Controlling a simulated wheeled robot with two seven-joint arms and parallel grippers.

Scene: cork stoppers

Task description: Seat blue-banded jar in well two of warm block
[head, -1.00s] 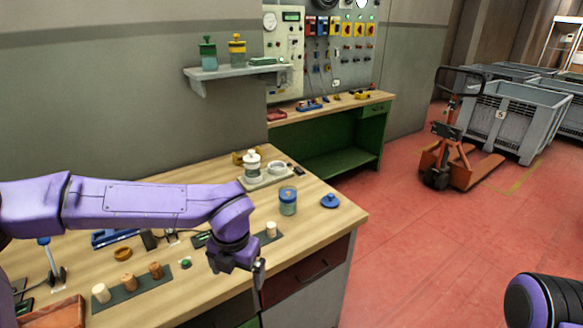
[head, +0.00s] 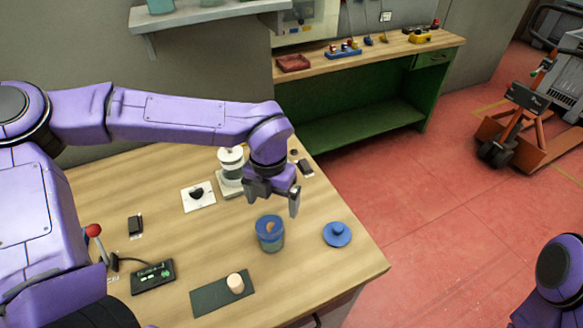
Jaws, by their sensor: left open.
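The blue-banded jar (head: 270,236) stands upright on the wooden table, with something tan showing inside its blue rim. My left gripper (head: 274,196) is open and empty just behind and above the jar, its fingers pointing down, apart from it as far as I can tell. The pale block (head: 231,187), which looks like the warm block, sits behind the gripper with a white-lidded jar (head: 231,162) on it. My arm hides the block's right part, so the second well is not visible. My right gripper is not in view.
A blue lid (head: 337,234) lies right of the jar. A cork (head: 235,284) stands on a dark mat (head: 208,297) at the front. A white plate with a black shape (head: 198,195) and a black device (head: 152,277) are to the left. The table's right edge is near the lid.

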